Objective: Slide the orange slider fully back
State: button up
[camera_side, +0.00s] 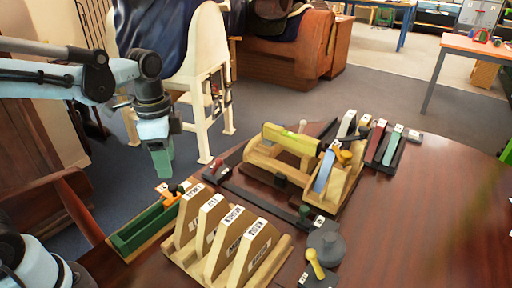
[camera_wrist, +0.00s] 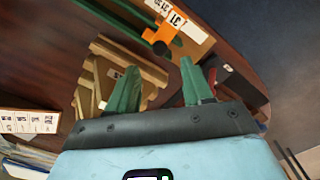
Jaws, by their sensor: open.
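The orange slider (camera_side: 167,195) sits on a green channel (camera_side: 140,228) with wooden sides at the table's left edge. In the side view it is at the channel's upper right end. In the wrist view the slider (camera_wrist: 158,36) shows at the top, beside a white numbered label. My gripper (camera_side: 161,163) hangs fingers down in the air, above and beyond the slider in the side view, touching nothing. In the wrist view its two green fingers (camera_wrist: 158,90) stand apart with nothing between them.
A wooden rack (camera_side: 230,243) with several upright labelled plates stands close right of the channel. Further right are a wooden saddle fixture (camera_side: 300,160), a dark bar (camera_side: 260,200) and grey weights (camera_side: 326,245). The table's right side (camera_side: 430,220) is clear.

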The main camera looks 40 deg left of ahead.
aim_at(172, 186)
jog(key=shift+f, duration=3.25)
grip_shut()
